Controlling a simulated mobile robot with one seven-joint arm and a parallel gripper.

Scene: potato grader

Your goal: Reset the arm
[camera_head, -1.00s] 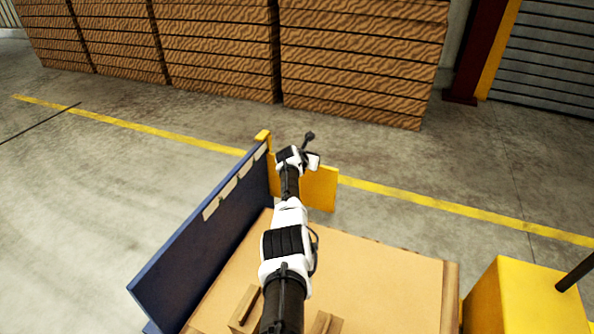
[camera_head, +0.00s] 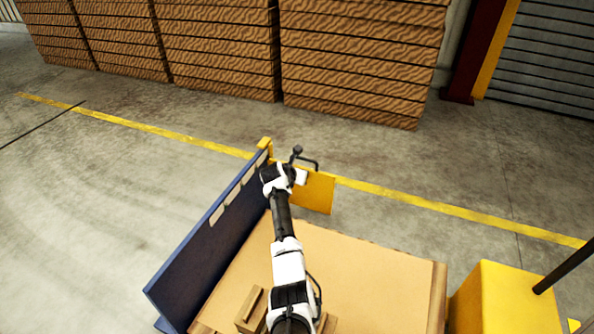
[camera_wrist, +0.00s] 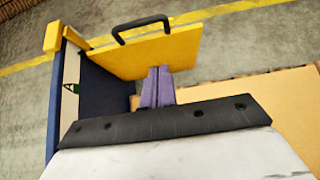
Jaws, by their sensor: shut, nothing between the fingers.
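My gripper's purple fingers (camera_wrist: 158,88) are shut together with nothing between them in the wrist view. They point toward a yellow panel (camera_wrist: 118,58) with a black bar handle (camera_wrist: 140,26); whether they touch it I cannot tell. In the head view my arm reaches forward over a tan surface (camera_head: 365,270), its end near the yellow panel (camera_head: 318,192). The fingers cannot be made out there.
A blue side wall (camera_head: 205,255) stands left of my arm, with a yellow post at its far end. A yellow block (camera_head: 510,305) is at right. Wooden pieces (camera_head: 252,308) lie near my arm's base. Stacked brown crates (camera_head: 360,60) stand beyond clear floor.

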